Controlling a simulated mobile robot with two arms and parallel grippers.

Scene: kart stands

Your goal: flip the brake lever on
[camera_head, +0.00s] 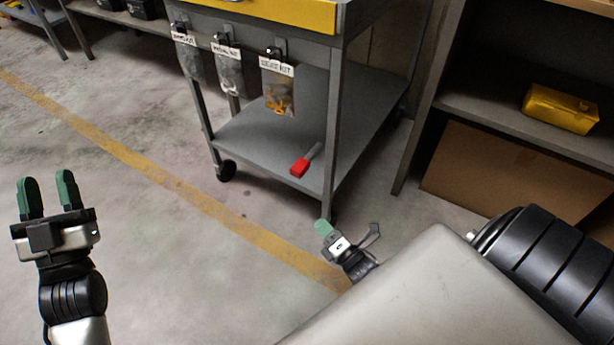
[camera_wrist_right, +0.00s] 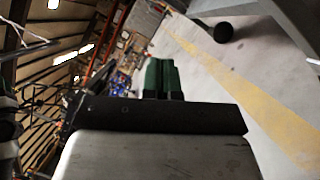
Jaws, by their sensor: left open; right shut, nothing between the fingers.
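A grey cart (camera_head: 275,125) stands ahead, with a black caster (camera_head: 226,170) under its left leg. A red piece with a grey handle (camera_head: 300,168) sits at the front edge of the lower shelf; I cannot tell whether it is the brake lever. No other brake lever shows clearly. My right gripper (camera_head: 323,228) is shut and empty, just below the cart's near right leg, partly hidden by my arm. Its green fingers (camera_wrist_right: 161,76) point at the floor area in the wrist view, with a dark wheel (camera_wrist_right: 222,32) beyond. My left gripper (camera_head: 47,192) is open and empty over the floor at left.
Labelled clear bags (camera_head: 278,92) hang from the cart's front edge. A shelf unit (camera_head: 480,110) at right holds a yellow case (camera_head: 560,109), with a cardboard box (camera_head: 500,170) beneath. Open concrete floor with a yellow line (camera_head: 180,190) lies left of the cart.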

